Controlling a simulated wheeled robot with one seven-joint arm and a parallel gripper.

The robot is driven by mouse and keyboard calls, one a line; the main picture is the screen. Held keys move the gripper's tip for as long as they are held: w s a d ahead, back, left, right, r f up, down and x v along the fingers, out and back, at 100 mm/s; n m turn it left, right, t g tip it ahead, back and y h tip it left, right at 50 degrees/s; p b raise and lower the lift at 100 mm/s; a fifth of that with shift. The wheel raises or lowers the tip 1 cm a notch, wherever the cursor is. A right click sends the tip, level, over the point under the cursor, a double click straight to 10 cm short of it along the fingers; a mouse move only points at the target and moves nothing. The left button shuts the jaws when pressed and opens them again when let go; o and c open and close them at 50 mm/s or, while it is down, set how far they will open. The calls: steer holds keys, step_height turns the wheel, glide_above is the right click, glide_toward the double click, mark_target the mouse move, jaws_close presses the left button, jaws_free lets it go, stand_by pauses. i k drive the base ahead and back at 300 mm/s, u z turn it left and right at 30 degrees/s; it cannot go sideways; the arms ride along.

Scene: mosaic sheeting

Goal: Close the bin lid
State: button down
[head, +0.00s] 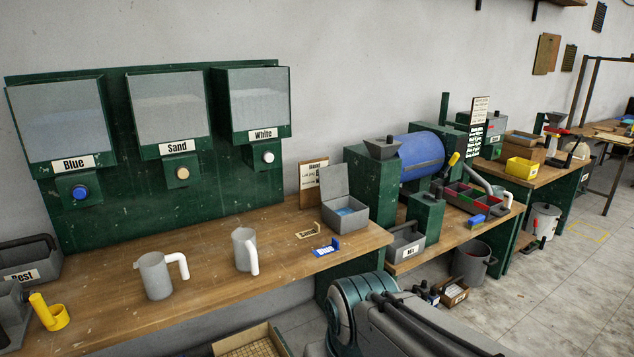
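A small grey bin (349,221) stands on the wooden bench near its right end, and it is the only container I see with a raised lid. Its lid (335,179) is open and stands nearly upright along the back. Something pale blue lies inside the bin. Parts of my arm show at the bottom centre, in front of the bench and well apart from the bin. My gripper is not in view.
Two grey jugs (155,275) (244,250) stand on the bench (200,312) left of the bin. A blue scoop-like piece (327,248) lies in front of the bin. A clipboard (311,184) leans behind it. A green machine with a blue drum (420,154) stands to the right.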

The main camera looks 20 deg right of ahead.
mark_target(333, 180)
steer(key=z, duration=1.25)
steer(key=i, duration=1.2)
steer(key=u, duration=1.05)
steer(key=i, duration=0.75)
steer(key=u, duration=0.05)
